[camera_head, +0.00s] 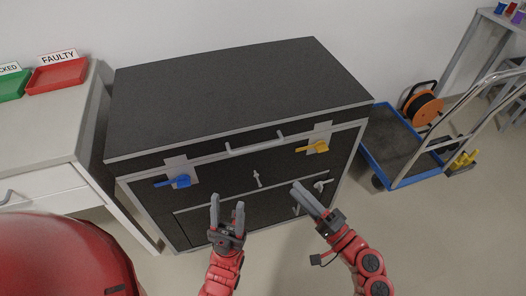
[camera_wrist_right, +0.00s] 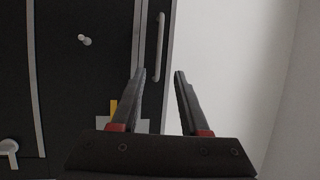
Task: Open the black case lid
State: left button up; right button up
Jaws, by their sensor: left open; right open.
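The black case (camera_head: 150,215) stands against the wall with its grey-edged lid (camera_head: 235,85) down. A grey bar handle (camera_head: 255,144) is on the lid's front edge; it also shows in the right wrist view (camera_wrist_right: 159,45). A blue latch (camera_head: 180,181) is at the front left and a yellow latch (camera_head: 318,146) at the front right. The yellow latch (camera_wrist_right: 113,108) is partly hidden by a finger in the wrist view. My left gripper (camera_head: 227,202) is open and empty before the lower front. My right gripper (camera_head: 304,193) is open and empty, below the yellow latch.
A white table (camera_head: 40,125) with a red FAULTY tray (camera_head: 57,76) and a green tray (camera_head: 12,86) stands left. A blue-edged trolley (camera_head: 398,150) with an orange cable reel (camera_head: 424,108) stands close on the right. A small knob (camera_head: 257,179) is on the case front.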

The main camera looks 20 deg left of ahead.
aim_at(257, 147)
jog(key=p+x, duration=0.1)
jog(key=x, duration=1.6)
jog(key=shift+w+f, duration=0.1)
jog(key=shift+c, duration=0.2)
grip_shut()
dwell(0.5)
